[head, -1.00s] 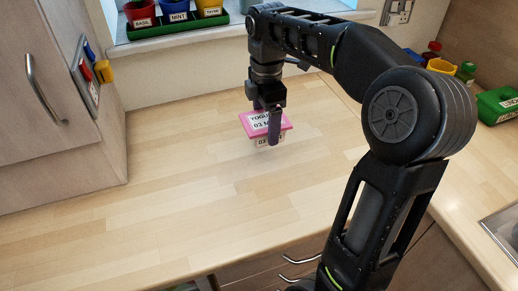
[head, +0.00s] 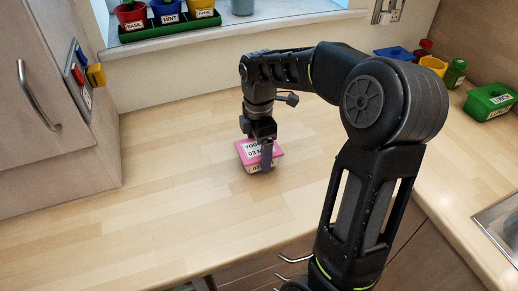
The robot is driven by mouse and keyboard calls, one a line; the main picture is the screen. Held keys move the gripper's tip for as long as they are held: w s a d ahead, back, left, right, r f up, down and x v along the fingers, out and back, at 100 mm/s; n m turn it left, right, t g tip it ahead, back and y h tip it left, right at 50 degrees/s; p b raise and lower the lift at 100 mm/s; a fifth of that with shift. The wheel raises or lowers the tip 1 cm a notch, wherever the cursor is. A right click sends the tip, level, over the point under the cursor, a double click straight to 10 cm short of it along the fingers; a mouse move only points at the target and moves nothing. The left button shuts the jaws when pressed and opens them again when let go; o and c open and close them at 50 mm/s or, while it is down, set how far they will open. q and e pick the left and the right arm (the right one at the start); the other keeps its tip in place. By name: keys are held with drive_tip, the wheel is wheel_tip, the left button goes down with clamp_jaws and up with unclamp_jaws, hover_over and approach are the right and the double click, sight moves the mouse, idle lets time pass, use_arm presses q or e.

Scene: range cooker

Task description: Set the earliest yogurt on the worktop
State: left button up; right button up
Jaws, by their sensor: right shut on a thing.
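A yogurt pot with a pink lid (head: 247,148) and a printed label that starts "YOG" and "03" is at the middle of the worktop (head: 160,215). My right gripper (head: 264,157) comes down from above and is shut on the yogurt. A dark finger covers part of the lid and the front side. The pot is upright and very low, at or just above the wood; I cannot tell whether it touches. My left gripper is not in view.
Potted herbs in a green tray (head: 165,30) stand on the window sill. A tall cabinet (head: 45,130) is at the left. A green box (head: 490,101), coloured jars and a sink (head: 500,225) are at the right. The worktop around the yogurt is clear.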

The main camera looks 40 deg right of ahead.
sight(259, 147)
drive_tip(key=shift+f, duration=0.2)
drive_tip(key=shift+f, duration=0.2)
drive_tip(key=o, duration=1.8)
drive_tip(key=shift+r, duration=0.25)
wheel_tip(259, 147, up, 9)
drive_tip(key=shift+r+b, duration=0.2)
drive_tip(key=shift+b, duration=0.25)
drive_tip(key=shift+r+p, duration=0.8)
drive_tip(key=shift+r, duration=0.5)
